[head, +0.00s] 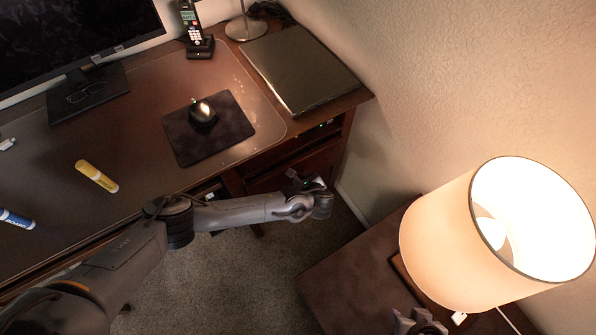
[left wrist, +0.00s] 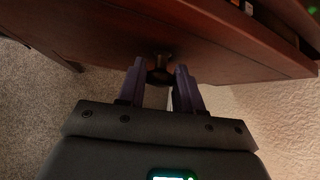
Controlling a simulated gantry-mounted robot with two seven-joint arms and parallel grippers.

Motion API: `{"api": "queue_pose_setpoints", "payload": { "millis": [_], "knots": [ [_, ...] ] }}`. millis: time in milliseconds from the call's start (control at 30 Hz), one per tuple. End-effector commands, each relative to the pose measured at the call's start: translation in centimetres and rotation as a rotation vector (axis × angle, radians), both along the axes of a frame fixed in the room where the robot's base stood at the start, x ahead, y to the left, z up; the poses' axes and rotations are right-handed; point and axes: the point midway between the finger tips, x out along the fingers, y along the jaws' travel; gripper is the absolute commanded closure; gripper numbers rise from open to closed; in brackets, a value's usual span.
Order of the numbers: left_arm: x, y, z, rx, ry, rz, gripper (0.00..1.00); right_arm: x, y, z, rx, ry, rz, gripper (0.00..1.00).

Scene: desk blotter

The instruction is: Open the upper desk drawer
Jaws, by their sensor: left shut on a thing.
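The desk's dark reddish wooden drawer front (head: 296,166) shows below the right end of the desktop, partly hidden by my left arm. In the left wrist view the drawer front (left wrist: 110,32) fills the top, with a small dark round knob (left wrist: 160,62) on it. My left gripper (left wrist: 160,76) is shut on this knob, one finger on each side. In the head view my left gripper (head: 308,184) is at the drawer front, its fingertips small and dark. A small part of what looks like my right gripper (head: 420,322) shows at the bottom edge; its jaw state is unclear.
A nightstand (head: 345,270) with a lit lamp (head: 440,240) stands right of my left gripper. The wall (head: 470,90) is close on the right. Carpet lies below.

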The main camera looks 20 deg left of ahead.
Motion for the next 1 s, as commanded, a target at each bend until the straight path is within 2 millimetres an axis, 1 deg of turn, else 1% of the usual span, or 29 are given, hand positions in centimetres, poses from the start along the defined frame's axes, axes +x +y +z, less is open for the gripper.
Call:
{"api": "queue_pose_setpoints", "payload": {
  "millis": [33,100,200,300,467,733,767,900,933,1000],
  "knots": [
    [-1.0,-1.6,0.6,-0.002,0.004,-0.008,1.0,0.0,0.0,1.2,-0.001,-0.001,0.001,0.57],
    [-2.3,-3.3,0.6,-0.002,0.004,-0.008,1.0,0.0,0.0,1.9,-0.002,-0.001,0.001,0.57],
    [-4.0,-5.5,0.5,-0.003,0.003,-0.008,1.0,0.0,-0.1,2.6,-0.005,-0.003,0.004,0.57],
    [-5.2,-7.1,0.3,-0.002,0.003,-0.006,1.0,0.0,-0.2,2.9,-0.007,-0.003,0.005,0.57],
    [-6.1,-8.1,0.1,-0.002,0.001,-0.004,1.0,0.0,-0.2,3.1,-0.007,-0.002,0.004,0.57],
    [-6.1,-8.1,0.0,-0.001,0.001,-0.002,1.0,0.0,-0.1,3.0,-0.003,-0.003,0.002,0.57],
    [-6.1,-8.1,0.0,-0.001,0.001,-0.002,0.64,0.0,-0.1,3.0,-0.002,-0.002,0.002,0.57],
    [-6.1,-8.1,0.0,0.0,0.0,-0.002,0.42,0.0,0.0,3.0,0.0,-0.002,0.0,0.57],
    [-6.1,-8.1,0.0,0.0,0.0,-0.002,0.39,0.0,0.0,3.0,0.001,-0.002,-0.001,0.57],
    [-6.1,-8.1,0.0,0.0,0.0,-0.002,0.39,0.0,0.0,3.0,0.002,-0.002,-0.002,0.57]
  ]
}}
